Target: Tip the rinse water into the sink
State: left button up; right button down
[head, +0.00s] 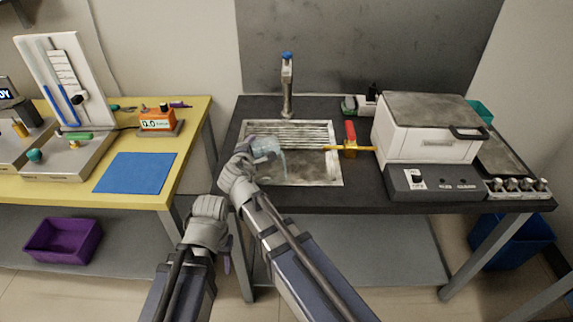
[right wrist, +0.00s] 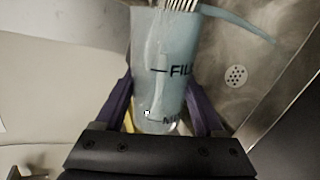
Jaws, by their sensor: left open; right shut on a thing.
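A clear beaker (head: 265,147) is tilted over the sink (head: 318,175), its mouth to the right. A pale blue stream of water runs from it down into the basin. My right gripper (head: 246,152) is shut on the beaker. In the right wrist view the beaker (right wrist: 168,85) sits between the purple fingers, with "FILL" and a second, partly hidden mark on its side. Water leaves its rim at the upper right, and the sink drain (right wrist: 236,76) shows beside it. My left gripper (head: 222,262) is open and empty, low in front of the counter; its fingers are partly hidden.
A faucet (head: 287,85) stands behind the sink. A white machine (head: 425,130) is further right. A yellow table (head: 190,130) with a blue mat (head: 135,173) is at left, across a gap.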

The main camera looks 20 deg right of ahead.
aim_at(260, 146)
pick_arm(q)
jog(key=shift+d, duration=0.35)
pick_arm(e)
jog(key=shift+s+d+f+m, duration=0.1)
jog(key=shift+d+m, duration=0.3)
dwell(0.3)
pick_arm(q)
jog(key=shift+d+r+p, duration=0.2)
jog(key=shift+r+p, duration=0.45)
pick_arm(e)
jog(key=shift+d+r+m+y, duration=0.2)
jog(key=shift+r+m+y, duration=0.3)
jog(key=shift+r, duration=0.1)
dwell(0.5)
pick_arm(q)
jog(key=shift+d+r+p, duration=0.4)
jog(key=shift+r+p, duration=0.2)
pick_arm(e)
jog(key=shift+s+d+r+m+t+y, duration=0.15)
jog(key=shift+d+r+m+t+y, duration=0.2)
jog(key=shift+r+m+y, duration=0.4)
dwell(0.3)
